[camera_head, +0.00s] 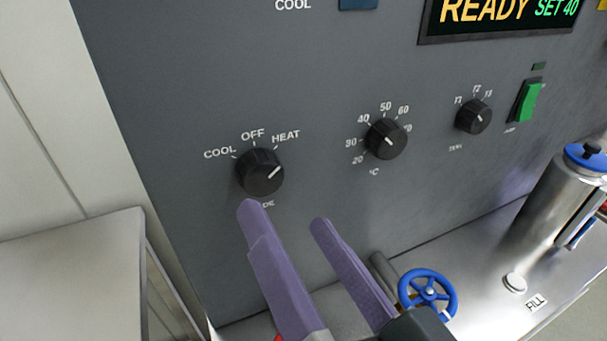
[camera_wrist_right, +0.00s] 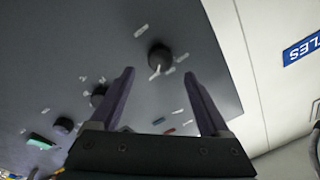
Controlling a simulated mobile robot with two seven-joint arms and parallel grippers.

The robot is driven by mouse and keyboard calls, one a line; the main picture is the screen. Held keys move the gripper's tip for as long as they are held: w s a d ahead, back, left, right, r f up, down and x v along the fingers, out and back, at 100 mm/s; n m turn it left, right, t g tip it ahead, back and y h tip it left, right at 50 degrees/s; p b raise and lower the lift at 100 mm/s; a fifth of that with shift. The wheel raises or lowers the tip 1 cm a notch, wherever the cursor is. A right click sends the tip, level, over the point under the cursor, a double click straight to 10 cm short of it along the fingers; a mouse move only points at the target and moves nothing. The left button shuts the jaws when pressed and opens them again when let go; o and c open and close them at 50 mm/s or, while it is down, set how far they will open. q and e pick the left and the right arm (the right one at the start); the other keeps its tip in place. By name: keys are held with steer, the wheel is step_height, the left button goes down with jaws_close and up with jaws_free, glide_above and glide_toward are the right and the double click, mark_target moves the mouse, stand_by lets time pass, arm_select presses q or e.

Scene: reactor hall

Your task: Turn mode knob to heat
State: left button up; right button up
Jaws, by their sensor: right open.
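The mode knob (camera_head: 260,173) is a black ridged dial on the grey panel, with COOL, OFF and HEAT printed above it. Its white pointer line slants to the upper right, on the side of the HEAT label (camera_head: 286,137). My right gripper (camera_head: 284,216) has two purple fingers spread apart, just below the knob in the head view, holding nothing. In the right wrist view the knob (camera_wrist_right: 160,57) shows beyond and between the open fingertips (camera_wrist_right: 159,74), and no contact is visible. My left gripper is not in view.
A temperature knob (camera_head: 386,139), a smaller timer knob (camera_head: 473,116) and a green switch (camera_head: 528,101) lie to the right. The display (camera_head: 500,15) reads READY, SET 40. Below are a blue valve wheel (camera_head: 428,293) and a steel vessel (camera_head: 555,205). A pale cabinet (camera_head: 70,260) stands left.

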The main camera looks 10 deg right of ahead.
steer(key=v, duration=0.4)
steer(key=shift+s+b, duration=0.2)
steer(key=shift+b, duration=0.1)
